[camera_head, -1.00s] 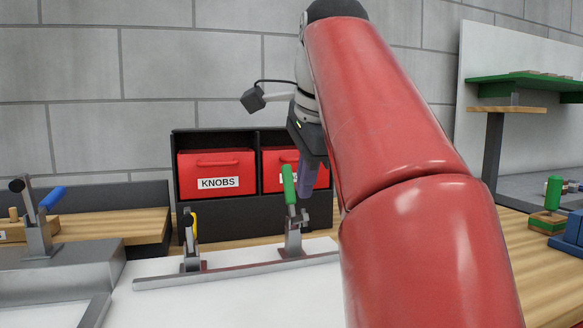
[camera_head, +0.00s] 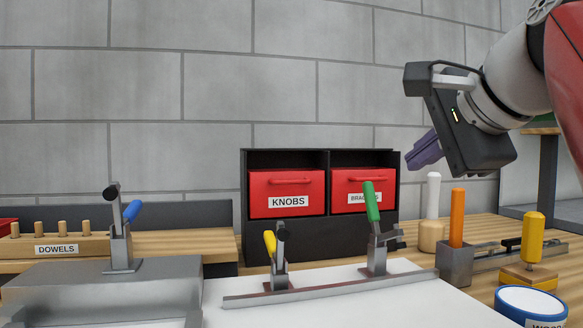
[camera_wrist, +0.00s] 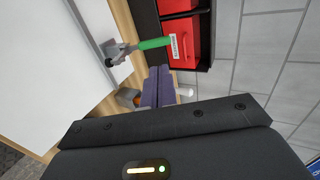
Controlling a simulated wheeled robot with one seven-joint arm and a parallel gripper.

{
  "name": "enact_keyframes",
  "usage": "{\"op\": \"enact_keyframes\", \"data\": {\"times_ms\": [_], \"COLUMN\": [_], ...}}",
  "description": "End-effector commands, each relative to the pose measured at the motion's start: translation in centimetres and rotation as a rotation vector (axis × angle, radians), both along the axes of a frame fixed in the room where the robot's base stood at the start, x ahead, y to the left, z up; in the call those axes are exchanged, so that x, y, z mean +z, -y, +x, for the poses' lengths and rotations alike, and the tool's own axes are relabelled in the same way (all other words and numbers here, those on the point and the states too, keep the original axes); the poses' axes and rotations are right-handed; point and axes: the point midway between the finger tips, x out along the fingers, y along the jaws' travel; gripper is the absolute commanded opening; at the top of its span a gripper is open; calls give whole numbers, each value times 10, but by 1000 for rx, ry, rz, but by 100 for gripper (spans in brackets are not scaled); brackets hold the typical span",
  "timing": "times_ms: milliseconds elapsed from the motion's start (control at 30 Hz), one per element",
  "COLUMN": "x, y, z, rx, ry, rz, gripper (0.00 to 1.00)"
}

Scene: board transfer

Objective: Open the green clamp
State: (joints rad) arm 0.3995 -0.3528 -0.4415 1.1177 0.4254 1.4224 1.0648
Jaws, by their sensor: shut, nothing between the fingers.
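The green clamp (camera_head: 377,255) stands on a metal rail at the back edge of a white board. Its green handle (camera_head: 371,202) points up, leaning slightly left. The handle also shows in the wrist view (camera_wrist: 155,43), above the fingers and apart from them. My gripper (camera_head: 415,158) is up and to the right of the handle in the head view, its purple fingers pointing left and downward. The fingers (camera_wrist: 158,80) are together and empty in the wrist view. Nothing hides the clamp in the head view.
A yellow-handled clamp (camera_head: 275,262) stands left on the same rail (camera_head: 330,290). A black rack with red bins (camera_head: 287,193) is close behind. An orange-handled tool (camera_head: 457,218) and a white-topped tool (camera_head: 432,200) stand to the right. A blue-handled clamp (camera_head: 121,240) is far left.

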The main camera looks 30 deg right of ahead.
Motion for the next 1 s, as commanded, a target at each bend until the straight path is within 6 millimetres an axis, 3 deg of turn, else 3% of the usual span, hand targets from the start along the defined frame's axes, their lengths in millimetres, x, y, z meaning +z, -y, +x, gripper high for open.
{"op": "enact_keyframes", "data": {"times_ms": [300, 500, 700, 1000], "x": [-36, -51, -57, -57], "y": [14, 21, 24, 24], "z": [60, 88, 100, 102], "rx": [0, 0, -1, -1], "ry": [-5, -5, -3, -3], "rz": [2, 1, 0, 0], "gripper": [0, 0, 0, 0]}}
